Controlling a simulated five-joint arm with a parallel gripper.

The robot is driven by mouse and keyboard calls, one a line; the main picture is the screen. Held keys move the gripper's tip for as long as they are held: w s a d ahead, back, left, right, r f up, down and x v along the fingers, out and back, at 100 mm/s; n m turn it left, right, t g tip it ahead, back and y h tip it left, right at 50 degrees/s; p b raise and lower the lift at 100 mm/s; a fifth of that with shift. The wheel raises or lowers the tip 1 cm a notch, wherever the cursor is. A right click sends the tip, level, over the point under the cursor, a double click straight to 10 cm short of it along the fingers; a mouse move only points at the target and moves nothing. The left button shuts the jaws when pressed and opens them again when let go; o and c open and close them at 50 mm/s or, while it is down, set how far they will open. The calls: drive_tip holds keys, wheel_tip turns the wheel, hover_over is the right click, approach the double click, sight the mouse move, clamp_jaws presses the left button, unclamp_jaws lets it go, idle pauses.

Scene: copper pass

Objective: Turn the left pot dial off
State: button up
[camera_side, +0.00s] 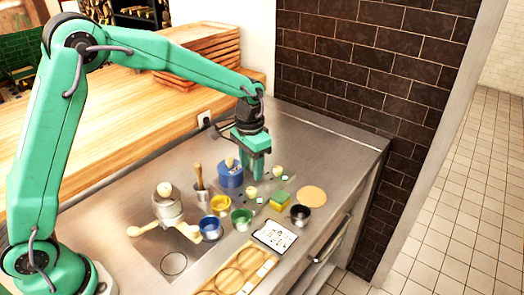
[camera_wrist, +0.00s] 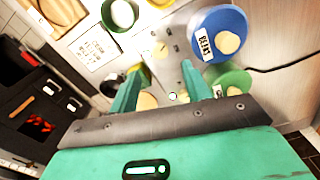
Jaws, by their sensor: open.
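Two small cream dials stand on the steel counter near my gripper (camera_side: 257,176). My gripper is open and points down, with nothing seen held. In the wrist view its fingers (camera_wrist: 161,72) are spread, and a cream rounded piece (camera_wrist: 147,101) shows between them, partly hidden by the gripper body. I cannot tell which dial that is. Contact with a dial is not visible.
A blue pot (camera_side: 230,175) stands left of my gripper; a green pot (camera_wrist: 236,78) is close to the right finger in the wrist view. A green-yellow sponge (camera_side: 279,200), dark bowl (camera_side: 299,214) and white card (camera_side: 273,236) lie nearer the front. Coloured bowls (camera_side: 221,204) stand left.

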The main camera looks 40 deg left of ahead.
sight(251, 190)
drive_tip(key=shift+f, duration=0.15)
drive_tip(key=shift+f, duration=3.75)
drive_tip(key=c, duration=1)
drive_tip(key=shift+n, duration=0.4)
drive_tip(key=n, duration=1.1)
drive_tip(key=shift+r, duration=0.1)
